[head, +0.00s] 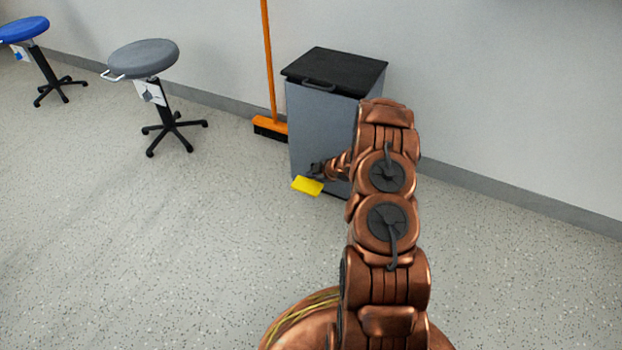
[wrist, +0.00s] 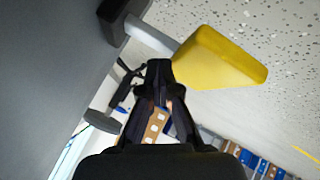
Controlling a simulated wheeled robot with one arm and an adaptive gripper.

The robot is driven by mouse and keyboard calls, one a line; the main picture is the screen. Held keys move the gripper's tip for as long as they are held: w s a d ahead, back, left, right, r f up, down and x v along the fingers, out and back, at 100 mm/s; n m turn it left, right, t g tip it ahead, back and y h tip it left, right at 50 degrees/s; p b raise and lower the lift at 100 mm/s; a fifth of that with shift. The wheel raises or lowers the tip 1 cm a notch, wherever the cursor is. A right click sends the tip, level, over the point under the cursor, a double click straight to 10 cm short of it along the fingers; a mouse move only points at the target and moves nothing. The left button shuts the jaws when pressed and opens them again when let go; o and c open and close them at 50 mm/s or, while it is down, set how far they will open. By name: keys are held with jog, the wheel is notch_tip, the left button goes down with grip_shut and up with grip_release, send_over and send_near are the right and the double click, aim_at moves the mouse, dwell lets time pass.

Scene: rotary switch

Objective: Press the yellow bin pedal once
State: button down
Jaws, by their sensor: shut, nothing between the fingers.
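The yellow pedal (head: 307,186) sticks out at the foot of the grey bin (head: 305,135), whose black lid (head: 335,70) is closed. In the wrist view the yellow pedal (wrist: 218,60) is at the upper right, joined by a light bar to the bin's grey side (wrist: 50,70). My gripper (head: 316,170) is close to the pedal in the head view, beside its upper right edge. In the wrist view my gripper (wrist: 158,72) is shut and empty, with its tips near the pedal's left end. I cannot tell whether they touch it.
An orange broom (head: 268,75) leans against the wall just left of the bin. A grey stool (head: 144,60) and a blue stool (head: 24,30) stand farther left. The speckled floor (head: 180,250) in front of the bin is clear.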

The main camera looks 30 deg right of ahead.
jog(key=shift+s+a+f, duration=0.1)
jog(key=shift+f, duration=0.65)
jog(key=shift+s+a+f, duration=0.1)
jog(key=shift+f, duration=0.6)
dwell(0.9)
jog(key=shift+r, duration=0.15)
jog(key=shift+w+d+r+p, duration=0.15)
jog(key=shift+r+p, duration=1.7)
jog(key=shift+r, duration=0.2)
jog(key=shift+r, duration=0.1)
jog(key=shift+r+p, duration=2.05)
jog(key=shift+r, duration=0.4)
